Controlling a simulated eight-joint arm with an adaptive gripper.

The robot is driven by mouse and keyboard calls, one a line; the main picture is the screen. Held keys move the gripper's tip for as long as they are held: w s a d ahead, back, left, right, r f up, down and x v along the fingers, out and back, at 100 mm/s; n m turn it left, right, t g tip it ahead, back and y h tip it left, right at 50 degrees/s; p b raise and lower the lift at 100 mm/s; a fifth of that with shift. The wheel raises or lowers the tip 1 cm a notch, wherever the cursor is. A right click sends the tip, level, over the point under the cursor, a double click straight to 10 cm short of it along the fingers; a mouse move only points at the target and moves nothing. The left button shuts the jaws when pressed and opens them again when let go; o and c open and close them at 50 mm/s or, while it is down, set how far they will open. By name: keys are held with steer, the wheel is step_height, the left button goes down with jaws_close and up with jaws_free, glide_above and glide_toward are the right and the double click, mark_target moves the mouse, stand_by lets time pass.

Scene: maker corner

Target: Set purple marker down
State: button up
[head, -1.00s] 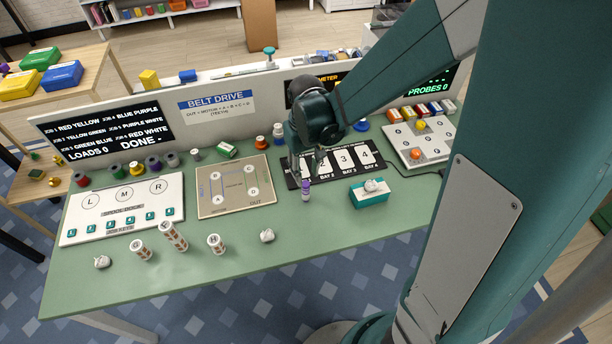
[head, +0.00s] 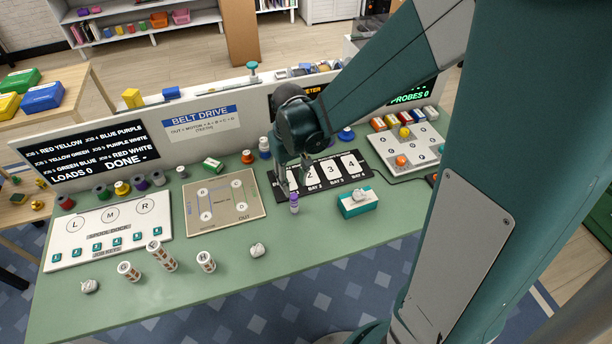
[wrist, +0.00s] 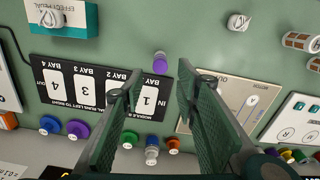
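The purple marker (head: 294,204) appears to stand upright on the green table, just in front of the black bay board (head: 325,178). My gripper (head: 294,184) is above and slightly behind it in the head view. In the wrist view the two fingers of my gripper (wrist: 160,84) are spread with a clear gap between them. The marker (wrist: 160,64) shows just beyond the fingertips, in line with that gap. It looks apart from both fingers, with nothing held. The fingers cover part of the board around bay 1.
A teal pedal box (head: 357,203) stands right of the marker. A tan belt board (head: 224,203) lies to the left. Several spools and a bottle (head: 264,148) line the back panel. A white knob (head: 257,250) and patterned cylinders (head: 162,256) are front left. The table's front middle is clear.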

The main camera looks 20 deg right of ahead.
steer(key=s+d+r+m+t, duration=0.1)
steer(key=s+d+r+t, duration=0.1)
steer(key=s+r, duration=0.5)
steer(key=s+d+r+m+t, duration=0.1)
steer(key=s+d+r+t, duration=0.2)
steer(key=r, duration=1)
steer(key=shift+s+t, duration=1.1)
steer(key=shift+s, duration=1.4)
steer(key=shift+o, duration=0.5)
steer(key=shift+f, duration=0.1)
steer(key=n+g+h+b, duration=0.2)
steer(key=n+h+b, duration=0.55)
steer(key=n, duration=1.05)
glide_above(292, 197)
steer(key=s, duration=0.2)
step_height(292, 197, down, 20)
steer(key=a+f+n+h, duration=0.2)
steer(key=a+f+n+h+b, duration=0.1)
steer(key=a+f+n, duration=0.1)
steer(key=f, duration=0.1)
steer(key=shift+s+a+f+t+h, duration=0.15)
steer(key=shift+a+f+t+h, duration=0.1)
steer(key=shift+t+h, duration=0.1)
steer(key=shift+s+a+f+n+h, duration=0.4)
steer(key=shift+a+f+n+h, duration=0.15)
steer(key=shift+f+n, duration=0.15)
